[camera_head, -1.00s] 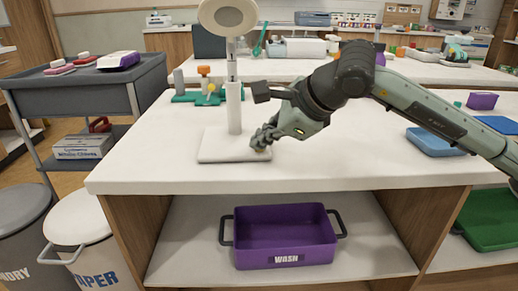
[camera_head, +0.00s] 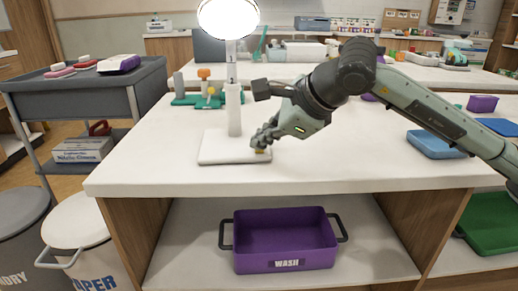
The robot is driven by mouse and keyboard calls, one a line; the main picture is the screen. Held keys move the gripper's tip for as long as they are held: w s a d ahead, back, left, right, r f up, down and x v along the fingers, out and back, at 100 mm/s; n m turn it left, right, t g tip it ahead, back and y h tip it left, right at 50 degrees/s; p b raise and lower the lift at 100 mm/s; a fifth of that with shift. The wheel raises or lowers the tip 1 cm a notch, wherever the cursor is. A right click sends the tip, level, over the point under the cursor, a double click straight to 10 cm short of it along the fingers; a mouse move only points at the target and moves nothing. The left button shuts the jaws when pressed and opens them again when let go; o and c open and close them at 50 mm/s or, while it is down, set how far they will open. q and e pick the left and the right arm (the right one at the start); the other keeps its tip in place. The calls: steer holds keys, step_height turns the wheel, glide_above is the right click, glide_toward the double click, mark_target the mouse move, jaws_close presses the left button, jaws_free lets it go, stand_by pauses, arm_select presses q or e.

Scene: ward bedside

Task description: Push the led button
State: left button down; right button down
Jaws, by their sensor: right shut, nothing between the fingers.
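The white lamp (camera_head: 235,110) stands upright on the white table, with a flat square base and a round head (camera_head: 228,17). Its head glows bright white. A small yellow button (camera_head: 260,151) shows at the right front of the base, partly covered by my fingers. My right gripper (camera_head: 262,143) is shut and empty, with its fingertips at the button; whether they touch it I cannot tell. My left gripper is not in view.
The white table (camera_head: 340,165) is clear in front of the lamp. A green stand with colored parts (camera_head: 190,98) is behind it. A blue tray (camera_head: 434,143) lies to the right. A purple wash bin (camera_head: 285,240) sits on the shelf below.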

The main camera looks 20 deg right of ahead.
steer(key=shift+r, duration=0.1)
steer(key=shift+r+p, duration=1.5)
steer(key=shift+r, duration=1.4)
